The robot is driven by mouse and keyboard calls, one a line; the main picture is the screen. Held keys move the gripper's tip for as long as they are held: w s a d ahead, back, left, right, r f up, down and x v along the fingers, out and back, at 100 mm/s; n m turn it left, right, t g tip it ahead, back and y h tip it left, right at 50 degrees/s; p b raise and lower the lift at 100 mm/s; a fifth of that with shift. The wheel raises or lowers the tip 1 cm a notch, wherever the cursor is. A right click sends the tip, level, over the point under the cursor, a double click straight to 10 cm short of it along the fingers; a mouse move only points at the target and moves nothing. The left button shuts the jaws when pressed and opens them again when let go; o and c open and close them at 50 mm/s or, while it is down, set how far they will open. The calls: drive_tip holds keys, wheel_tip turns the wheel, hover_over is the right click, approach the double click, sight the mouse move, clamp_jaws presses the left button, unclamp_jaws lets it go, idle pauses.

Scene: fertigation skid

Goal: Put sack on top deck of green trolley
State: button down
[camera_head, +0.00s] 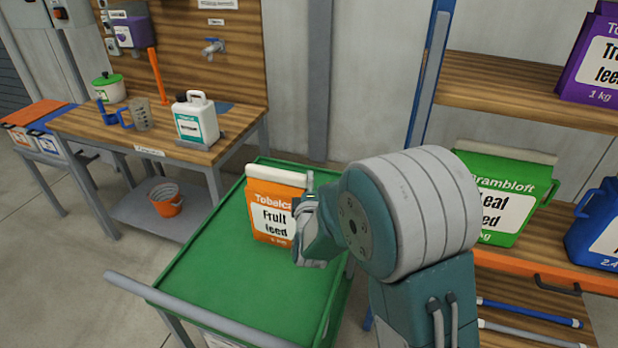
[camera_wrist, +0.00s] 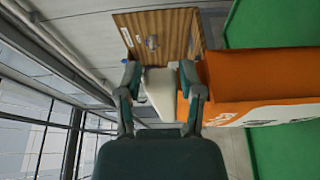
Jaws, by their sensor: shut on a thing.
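The orange Fruit feed sack (camera_head: 272,212) is upright over the top deck of the green trolley (camera_head: 235,285), towards its far end. I cannot tell whether its base touches the deck. My gripper (camera_head: 306,220) is at the sack's right side, and part of it is hidden by my arm. In the wrist view my gripper (camera_wrist: 160,88) is shut on the sack's pale top strip, and the orange body (camera_wrist: 255,80) shows to the right. Green trolley surface (camera_wrist: 280,25) also shows there beside the sack.
A wooden bench (camera_head: 165,138) at the left holds a white jug (camera_head: 196,120) and a measuring cup (camera_head: 141,114). Shelving at the right holds a green sack (camera_head: 500,195), a purple sack (camera_head: 595,60) and a blue container (camera_head: 597,228). The near deck is bare.

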drive_tip(key=shift+c, duration=1.2)
unclamp_jaws()
drive_tip(key=shift+a, duration=0.1)
drive_tip(key=shift+s, duration=0.1)
drive_tip(key=s, duration=1.2)
drive_tip(key=s+d+r+m+g, duration=0.4)
drive_tip(key=s+d+m+g, duration=0.2)
drive_tip(key=s, duration=0.5)
drive_tip(key=s+d+r+m+g, duration=0.3)
drive_tip(key=s+d+m+g, duration=0.2)
drive_tip(key=s+m, duration=0.6)
drive_tip(key=shift+s+d+r+g+y, duration=0.2)
drive_tip(key=shift+d+r+g+y, duration=0.15)
drive_tip(key=shift+g, duration=0.45)
